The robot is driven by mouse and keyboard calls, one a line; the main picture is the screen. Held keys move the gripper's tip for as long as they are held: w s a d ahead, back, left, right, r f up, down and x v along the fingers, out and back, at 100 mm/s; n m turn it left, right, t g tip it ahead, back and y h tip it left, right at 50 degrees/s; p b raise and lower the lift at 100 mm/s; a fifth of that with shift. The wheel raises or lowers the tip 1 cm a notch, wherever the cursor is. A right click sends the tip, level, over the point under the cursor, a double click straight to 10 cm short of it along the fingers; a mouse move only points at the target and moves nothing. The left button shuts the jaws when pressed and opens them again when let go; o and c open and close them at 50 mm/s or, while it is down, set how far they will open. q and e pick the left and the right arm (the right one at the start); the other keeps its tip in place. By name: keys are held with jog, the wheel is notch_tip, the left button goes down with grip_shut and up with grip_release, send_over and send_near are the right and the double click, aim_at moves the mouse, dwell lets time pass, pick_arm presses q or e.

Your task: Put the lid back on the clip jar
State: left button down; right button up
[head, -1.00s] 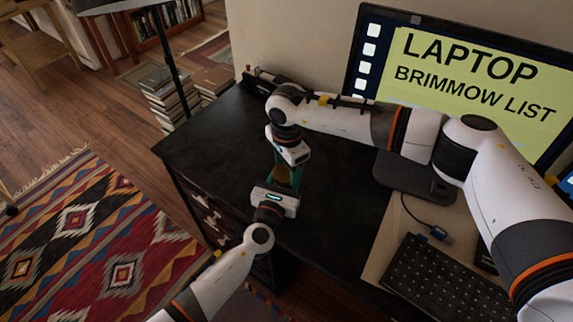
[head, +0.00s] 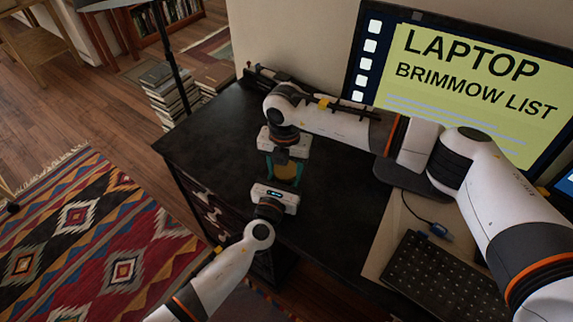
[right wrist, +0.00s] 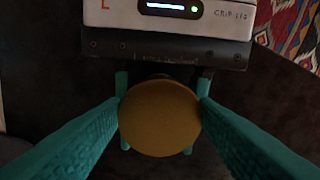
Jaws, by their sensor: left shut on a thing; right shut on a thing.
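The lid is a round mustard-brown disc (right wrist: 160,117), gripped at its edges between the teal fingers of my right gripper (right wrist: 160,112). In the head view the lid (head: 286,171) shows between the two grippers, above the black desk. My left gripper (head: 281,184) faces it from the near side, and its body fills the top of the right wrist view. Its teal fingers reach in under the lid, shut on what is most likely the clip jar. The jar itself is hidden by the lid and grippers, so I cannot tell whether the lid touches it.
The black desk (head: 225,130) is clear left of the grippers. A monitor (head: 460,75) stands at the back right, with a keyboard (head: 445,275) in front of it. A patterned rug (head: 100,230) lies on the floor to the left. Book stacks (head: 172,98) stand beyond the desk.

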jog(key=m, duration=0.5)
jog(key=shift+w+a, duration=0.1)
jog(key=shift+a, duration=0.05)
jog(key=m, duration=0.6)
jog(key=shift+w+m, duration=0.15)
jog(key=shift+m, duration=0.25)
jog(key=o, duration=1.1)
pick_arm(q)
jog(key=shift+w+a, duration=0.1)
jog(key=shift+a, duration=0.05)
pick_arm(e)
jog(key=shift+s+a+f, duration=0.1)
jog(key=shift+s, duration=0.1)
notch_tip(320, 180, up, 12)
jog(key=shift+w, duration=0.2)
pick_arm(q)
jog(key=c, duration=0.6)
grip_release()
jog(key=shift+d, duration=0.2)
